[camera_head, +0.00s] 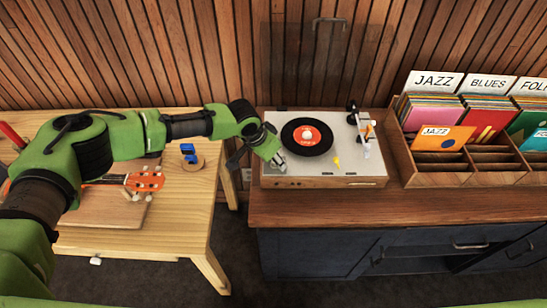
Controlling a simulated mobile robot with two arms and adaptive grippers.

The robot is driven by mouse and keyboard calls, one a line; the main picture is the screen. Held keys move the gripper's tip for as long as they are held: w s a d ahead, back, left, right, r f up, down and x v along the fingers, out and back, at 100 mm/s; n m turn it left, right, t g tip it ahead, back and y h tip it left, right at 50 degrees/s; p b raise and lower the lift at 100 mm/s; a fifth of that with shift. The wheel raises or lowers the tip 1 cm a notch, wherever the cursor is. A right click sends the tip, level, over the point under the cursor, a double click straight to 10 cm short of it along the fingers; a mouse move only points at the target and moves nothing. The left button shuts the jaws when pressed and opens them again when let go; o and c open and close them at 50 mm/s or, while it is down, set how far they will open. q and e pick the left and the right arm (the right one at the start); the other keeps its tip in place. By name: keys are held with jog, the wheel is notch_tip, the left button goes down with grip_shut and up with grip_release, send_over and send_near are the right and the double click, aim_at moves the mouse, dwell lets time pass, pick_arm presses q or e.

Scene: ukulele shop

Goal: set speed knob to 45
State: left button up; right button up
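A turntable (315,170) with a wooden front and pale top stands on the wooden cabinet. A small black record with a red label (307,136) lies on it, and the tonearm (361,128) is at its right side. My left gripper (277,162) reaches down over the left part of the turntable, left of the record. Its tips are at the turntable's front left area, by a small silvery part. I cannot tell whether the fingers touch it or whether they are open. The speed knob and its marks are too small or covered to read. My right gripper is not in view.
A wooden record crate (433,180) with JAZZ, BLUES and FOLK dividers stands right of the turntable. A light wooden workbench (188,213) at left holds a ukulele headstock (146,181) and a small blue object (189,152). A gap separates bench and cabinet (300,210).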

pick_arm(q)
grip_shut()
dwell(0.3)
jog(key=m+b, duration=0.2)
jog(key=m, duration=0.1)
jog(key=shift+w+f+g+h, duration=0.1)
jog(key=shift+f+g+h, duration=0.15)
jog(key=shift+g+h, duration=0.15)
jog(key=m+g+b, duration=0.1)
jog(key=m+b, duration=0.3)
jog(key=m+g+b, duration=0.2)
jog(key=m+b, duration=0.2)
jog(key=shift+w+h+b, duration=0.2)
jog(key=shift+h+b, duration=0.1)
jog(key=shift+b, duration=0.1)
jog(key=shift+r+m+g+b, duration=0.2)
jog(key=shift+m+g+b, duration=0.4)
jog(key=shift+m+b, duration=0.95)
jog(key=shift+a, duration=0.1)
